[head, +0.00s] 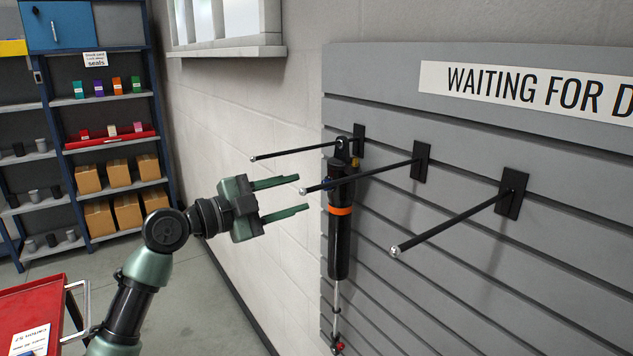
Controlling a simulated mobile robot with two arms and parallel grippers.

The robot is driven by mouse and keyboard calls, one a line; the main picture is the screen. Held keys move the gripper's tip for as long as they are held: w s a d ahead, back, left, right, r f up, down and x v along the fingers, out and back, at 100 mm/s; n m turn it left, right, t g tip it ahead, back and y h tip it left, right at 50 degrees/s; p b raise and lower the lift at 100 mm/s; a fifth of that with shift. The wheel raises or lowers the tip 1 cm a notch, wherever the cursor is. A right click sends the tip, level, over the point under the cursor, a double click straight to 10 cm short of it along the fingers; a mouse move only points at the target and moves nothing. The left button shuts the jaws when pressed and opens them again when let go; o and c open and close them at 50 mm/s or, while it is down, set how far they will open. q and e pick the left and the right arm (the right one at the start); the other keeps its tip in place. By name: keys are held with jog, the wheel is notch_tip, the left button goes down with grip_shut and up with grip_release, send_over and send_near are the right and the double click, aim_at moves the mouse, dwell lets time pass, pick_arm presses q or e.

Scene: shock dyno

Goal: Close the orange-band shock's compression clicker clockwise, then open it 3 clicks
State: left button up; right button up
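The orange-band shock (339,225) hangs upright on the slatted grey wall panel, at the leftmost black peg. Its body is black with an orange band (340,210) near the upper middle. A thin silver shaft runs down to a red part (340,346) at its lower end, near the bottom edge of the view. A small yellow-gold part shows near its top, and a small blue part shows beside the middle peg. My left gripper (304,193) is open and empty, its two green fingers pointing right toward the shock, just left of it. My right gripper is not in view.
Black pegs (450,222) with silver tips stick out from the panel; the middle one crosses in front of the shock's upper body. A sign (530,88) is above. A shelf rack (152,95) with boxes stands at left. A red cart (35,297) is at lower left.

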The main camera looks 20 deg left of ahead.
pick_arm(q)
jog(key=p+x, duration=0.2)
jog(key=x, duration=0.4)
jog(key=shift+w+d, duration=0.1)
jog(key=shift+w, duration=0.05)
grip_shut()
